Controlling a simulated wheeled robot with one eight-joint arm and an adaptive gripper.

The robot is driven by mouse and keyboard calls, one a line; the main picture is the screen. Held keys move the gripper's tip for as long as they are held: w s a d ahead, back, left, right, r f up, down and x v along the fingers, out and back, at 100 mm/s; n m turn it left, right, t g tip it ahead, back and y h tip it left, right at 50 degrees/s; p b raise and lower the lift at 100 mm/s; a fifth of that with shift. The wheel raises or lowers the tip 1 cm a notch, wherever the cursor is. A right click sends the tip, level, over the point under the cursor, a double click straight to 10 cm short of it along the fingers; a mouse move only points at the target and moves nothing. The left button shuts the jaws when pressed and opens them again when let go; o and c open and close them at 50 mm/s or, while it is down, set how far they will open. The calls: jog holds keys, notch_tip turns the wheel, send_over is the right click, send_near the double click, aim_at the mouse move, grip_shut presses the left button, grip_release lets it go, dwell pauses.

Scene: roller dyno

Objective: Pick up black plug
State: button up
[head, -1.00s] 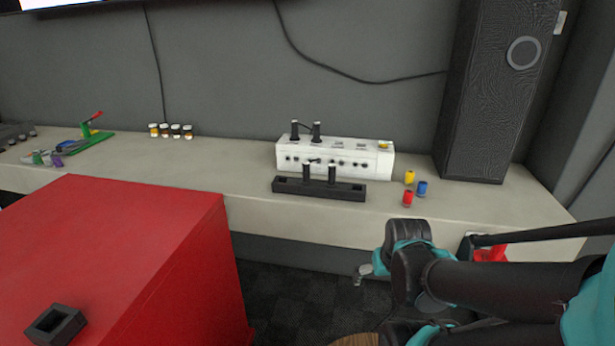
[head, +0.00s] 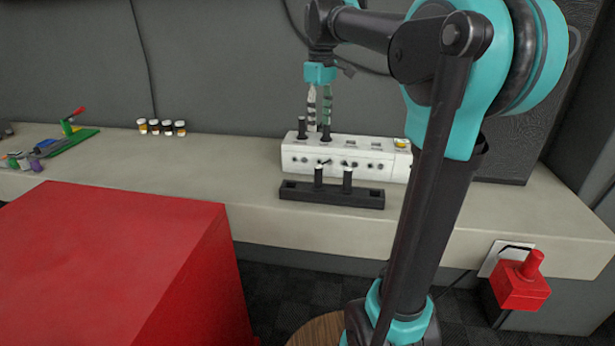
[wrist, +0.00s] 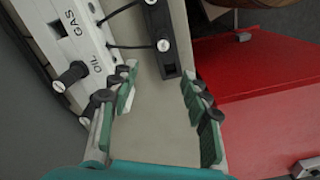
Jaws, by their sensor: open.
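A white box (head: 343,163) on the bench has two black plugs standing upright on its top: a left plug (head: 301,128) and a right plug (head: 326,133). A black holder (head: 332,196) in front of it carries two more black plugs, a left one (head: 318,176) and a right one (head: 347,180). My gripper (head: 319,126) is open, pointing down over the white box close to its plugs. In the wrist view, my open fingers (wrist: 160,77) have bare bench between them.
A large red cabinet (head: 120,250) stands in front of the bench at left. A red block with a knob (head: 520,287) is below right. The wall is close behind the box.

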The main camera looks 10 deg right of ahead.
aim_at(319, 167)
notch_tip(319, 167, down, 11)
jog(key=shift+s+a, duration=0.1)
jog(key=shift+a, duration=0.05)
jog(key=shift+s+f, duration=0.15)
jog(key=shift+f, duration=1.4)
jog(key=shift+s+f, duration=0.15)
jog(key=shift+f, duration=1.35)
grip_shut()
